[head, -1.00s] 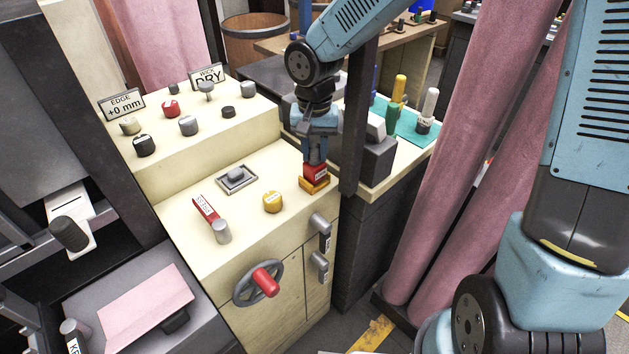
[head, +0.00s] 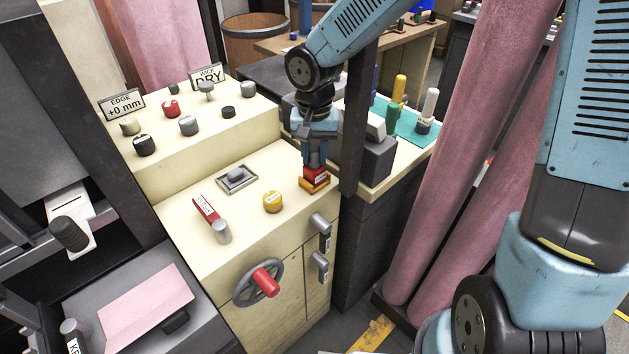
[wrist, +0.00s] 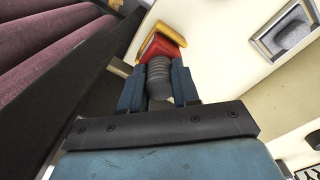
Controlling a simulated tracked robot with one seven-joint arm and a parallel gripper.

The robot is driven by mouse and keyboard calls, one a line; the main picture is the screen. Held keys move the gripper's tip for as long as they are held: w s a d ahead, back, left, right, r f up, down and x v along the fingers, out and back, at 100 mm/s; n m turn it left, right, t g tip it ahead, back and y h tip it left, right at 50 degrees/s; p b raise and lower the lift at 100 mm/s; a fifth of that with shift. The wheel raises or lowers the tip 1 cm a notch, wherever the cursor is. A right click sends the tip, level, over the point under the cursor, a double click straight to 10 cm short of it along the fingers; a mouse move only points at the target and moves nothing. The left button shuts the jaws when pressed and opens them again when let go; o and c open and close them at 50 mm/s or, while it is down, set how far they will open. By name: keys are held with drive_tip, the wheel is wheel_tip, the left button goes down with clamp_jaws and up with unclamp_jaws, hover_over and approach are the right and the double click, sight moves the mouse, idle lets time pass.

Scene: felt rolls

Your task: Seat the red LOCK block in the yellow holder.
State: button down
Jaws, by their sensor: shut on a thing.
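The red LOCK block (head: 315,174) is at the right end of the cream console top. It also shows in the wrist view (wrist: 160,48), with a grey ribbed knob (wrist: 159,78) on it. My gripper (head: 316,155) points down over the block and is shut on the knob, one finger on each side. The yellow holder (head: 314,187) lies directly under the block. Its yellow edge shows past the block in the wrist view (wrist: 176,35). The block hides the inside of the holder, so I cannot tell how deep the block sits.
A dark upright post (head: 358,120) stands close to the right of my gripper. A yellow round knob (head: 272,202), a red lever (head: 206,208) and a framed grey switch (head: 237,178) are on the console top to the left. Pink rolls (head: 445,170) stand at the right.

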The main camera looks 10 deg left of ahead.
drive_tip(key=c, duration=0.8)
unclamp_jaws()
drive_tip(key=shift+o, duration=0.2)
drive_tip(key=shift+r, duration=0.1)
wheel_tip(320, 180, up, 14)
drive_tip(key=shift+f, duration=0.25)
